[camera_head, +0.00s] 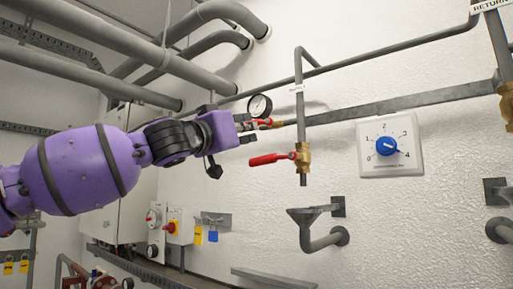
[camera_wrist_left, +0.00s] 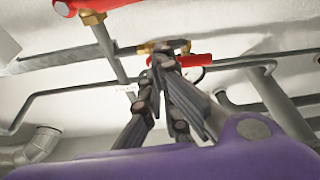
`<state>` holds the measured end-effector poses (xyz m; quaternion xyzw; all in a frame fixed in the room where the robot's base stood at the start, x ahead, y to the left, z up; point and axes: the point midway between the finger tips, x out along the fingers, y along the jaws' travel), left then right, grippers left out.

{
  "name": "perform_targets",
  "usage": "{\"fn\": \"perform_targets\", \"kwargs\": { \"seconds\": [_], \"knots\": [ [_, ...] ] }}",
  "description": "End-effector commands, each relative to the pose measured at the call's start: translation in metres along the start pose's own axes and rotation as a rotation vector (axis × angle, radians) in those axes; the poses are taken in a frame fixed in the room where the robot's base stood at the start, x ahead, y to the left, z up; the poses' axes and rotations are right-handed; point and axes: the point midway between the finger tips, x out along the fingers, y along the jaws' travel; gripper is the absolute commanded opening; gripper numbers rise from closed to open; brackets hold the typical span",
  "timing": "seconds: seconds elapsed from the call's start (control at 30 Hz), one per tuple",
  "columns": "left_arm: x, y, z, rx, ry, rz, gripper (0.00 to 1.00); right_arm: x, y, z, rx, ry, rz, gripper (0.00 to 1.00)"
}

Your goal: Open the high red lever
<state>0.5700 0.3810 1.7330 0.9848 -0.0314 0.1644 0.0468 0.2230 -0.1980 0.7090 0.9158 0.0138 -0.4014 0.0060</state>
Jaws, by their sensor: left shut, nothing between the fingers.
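The high red lever (camera_head: 266,122) sits with a brass fitting on the horizontal pipe, just below a round gauge. In the left wrist view this red lever (camera_wrist_left: 182,61) shows behind the fingertips, partly covered by them. My left gripper (camera_head: 251,131) is shut and empty, its fingertips close to the lever's left end. In the left wrist view the shut fingers (camera_wrist_left: 165,60) overlap the lever; I cannot tell whether they touch it. My right gripper is not in view.
A lower red lever (camera_head: 270,159) on a brass valve (camera_head: 303,156) is just below the gripper. The gauge (camera_head: 260,106) is close above. A dial with a blue knob (camera_head: 387,145) is to the right. A drain funnel (camera_head: 310,213) is below. Thick grey pipes run above my arm.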

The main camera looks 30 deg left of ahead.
Motion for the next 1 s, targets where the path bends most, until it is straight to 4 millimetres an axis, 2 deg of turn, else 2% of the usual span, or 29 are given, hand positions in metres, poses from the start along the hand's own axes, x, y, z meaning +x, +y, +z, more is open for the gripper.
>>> {"fn": "perform_targets", "kwargs": {
  "seconds": [0.03, 0.1, 0.43, 0.83, 1.0],
  "knots": [
    [0.010, -0.002, 0.006, 0.003, -0.007, -0.005, 0.00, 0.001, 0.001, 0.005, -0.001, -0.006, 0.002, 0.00],
    [0.020, 0.000, 0.005, 0.003, -0.006, -0.002, 0.00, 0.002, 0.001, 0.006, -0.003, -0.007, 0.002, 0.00],
    [0.004, 0.000, 0.032, -0.002, 0.002, 0.001, 0.00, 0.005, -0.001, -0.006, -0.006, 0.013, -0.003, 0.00],
    [0.003, 0.000, 0.036, -0.001, 0.003, 0.000, 0.00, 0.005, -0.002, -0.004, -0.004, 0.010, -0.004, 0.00],
    [0.003, 0.000, 0.038, -0.026, 0.002, -0.007, 0.00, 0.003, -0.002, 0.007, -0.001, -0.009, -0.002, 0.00]
  ]
}}
